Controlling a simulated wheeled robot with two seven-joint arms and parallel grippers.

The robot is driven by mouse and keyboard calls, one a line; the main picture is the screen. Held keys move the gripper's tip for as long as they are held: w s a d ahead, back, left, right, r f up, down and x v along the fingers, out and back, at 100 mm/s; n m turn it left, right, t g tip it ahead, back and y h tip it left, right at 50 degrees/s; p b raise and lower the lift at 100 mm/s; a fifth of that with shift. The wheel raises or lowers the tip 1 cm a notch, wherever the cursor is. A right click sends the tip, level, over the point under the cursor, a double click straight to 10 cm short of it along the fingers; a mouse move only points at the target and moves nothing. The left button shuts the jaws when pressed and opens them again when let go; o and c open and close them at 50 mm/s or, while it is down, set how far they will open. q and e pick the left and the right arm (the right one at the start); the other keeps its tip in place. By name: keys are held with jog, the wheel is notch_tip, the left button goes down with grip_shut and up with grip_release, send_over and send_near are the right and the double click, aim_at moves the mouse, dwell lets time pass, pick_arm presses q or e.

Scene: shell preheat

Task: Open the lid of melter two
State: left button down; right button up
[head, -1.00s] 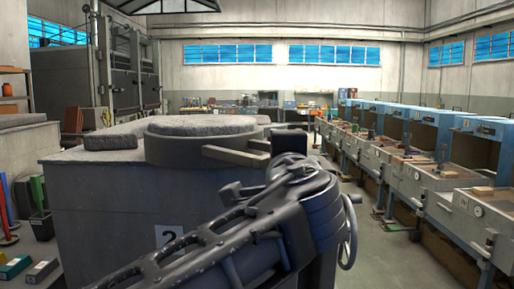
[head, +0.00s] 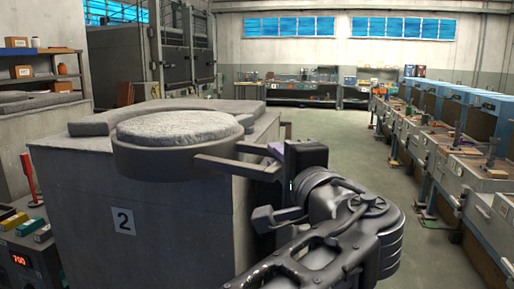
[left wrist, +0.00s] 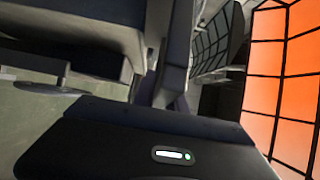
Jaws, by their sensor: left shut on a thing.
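Melter two is a grey block (head: 150,215) with a white "2" label on its front. Its round lid (head: 180,128), with a rough pale top and dark rim, sits at the top and overhangs the front edge. A pale curved slab (head: 245,107) shows behind the lid on the melter's top. A two-bar handle (head: 235,167) runs from the lid to the right. My left gripper (head: 283,165) is shut on the handle's far end, right of the melter. In the left wrist view the fingers (left wrist: 175,85) show only in part and the grip is unclear. My right gripper is out of view.
A row of blue-grey benches (head: 440,150) runs along the right, with open floor (head: 345,135) between. A tall dark furnace (head: 190,50) stands behind. At the lower left is a control box with a red display (head: 20,261) and coloured blocks.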

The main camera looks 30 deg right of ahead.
pick_arm(q)
jog(key=shift+s+d, duration=0.15)
jog(key=shift+d, duration=0.15)
jog(key=c, duration=1.4)
grip_release()
jog(key=shift+o, duration=0.2)
jog(key=s+a+b, duration=0.1)
jog(key=s, duration=0.6)
jog(key=shift+s+a, duration=0.25)
jog(key=shift+s, duration=0.05)
jog(key=shift+f, duration=0.1)
